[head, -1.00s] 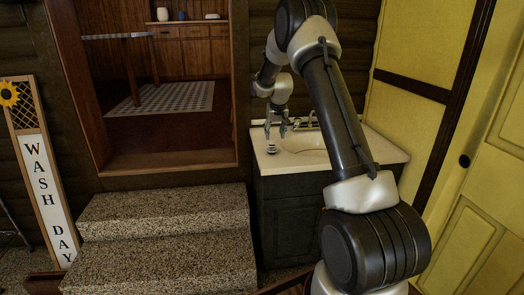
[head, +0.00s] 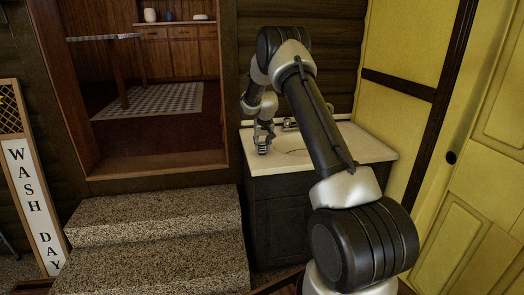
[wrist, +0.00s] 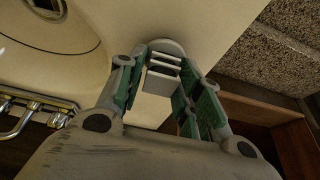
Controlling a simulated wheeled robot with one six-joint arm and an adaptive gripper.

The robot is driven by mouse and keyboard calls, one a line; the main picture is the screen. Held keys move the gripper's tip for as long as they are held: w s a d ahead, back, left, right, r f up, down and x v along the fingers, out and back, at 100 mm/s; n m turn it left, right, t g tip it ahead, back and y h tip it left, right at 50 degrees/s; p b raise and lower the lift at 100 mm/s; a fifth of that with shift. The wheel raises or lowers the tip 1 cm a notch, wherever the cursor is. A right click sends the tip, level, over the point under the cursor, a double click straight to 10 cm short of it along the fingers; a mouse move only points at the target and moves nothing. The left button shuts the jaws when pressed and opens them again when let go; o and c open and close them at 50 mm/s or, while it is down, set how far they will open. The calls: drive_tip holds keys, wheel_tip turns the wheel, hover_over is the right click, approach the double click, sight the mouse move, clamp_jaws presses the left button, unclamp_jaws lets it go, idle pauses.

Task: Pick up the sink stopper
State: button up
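The sink stopper (wrist: 164,68) is a small pale, banded piece with a round end. It is between my gripper's green-padded fingers (wrist: 163,85) in the wrist view. The fingers flank it closely; whether they press on it I cannot tell. In the head view, the stopper (head: 262,148) is at the left part of the pale sink counter (head: 360,147), with my gripper (head: 263,136) right over it. Whether the stopper touches the counter is unclear.
The basin (wrist: 48,28) and metal faucet (wrist: 38,112) are left of my gripper in the wrist view. Speckled steps (head: 150,225) stand left of the sink cabinet (head: 295,220). A yellow door (head: 470,190) is on the right.

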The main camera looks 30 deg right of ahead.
clamp_jaws()
